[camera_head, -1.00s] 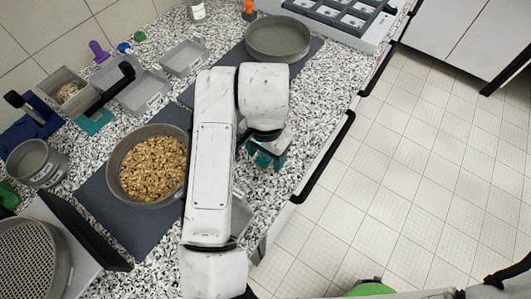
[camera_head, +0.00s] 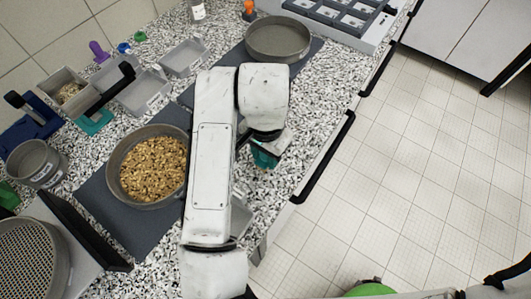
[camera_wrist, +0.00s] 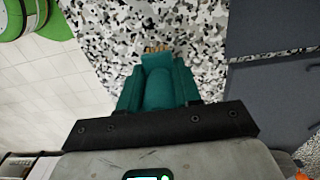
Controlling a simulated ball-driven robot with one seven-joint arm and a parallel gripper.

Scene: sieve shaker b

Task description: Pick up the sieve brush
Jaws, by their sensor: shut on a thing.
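My gripper (camera_wrist: 157,62) points down over the speckled counter, with teal fingers drawn together. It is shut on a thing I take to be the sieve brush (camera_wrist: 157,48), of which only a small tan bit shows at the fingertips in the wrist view. The fingers hide the rest of it. In the head view my gripper (camera_head: 264,158) is partly hidden under my white arm, near the front of the counter, and the brush cannot be made out there. I cannot tell whether it touches the counter.
A round pan of tan grains (camera_head: 152,169) stands on a dark mat left of my arm. An empty round pan (camera_head: 278,40) stands behind. Grey trays (camera_head: 144,92) and a sieve (camera_head: 30,262) are at left. The counter's front edge is close, with floor beyond.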

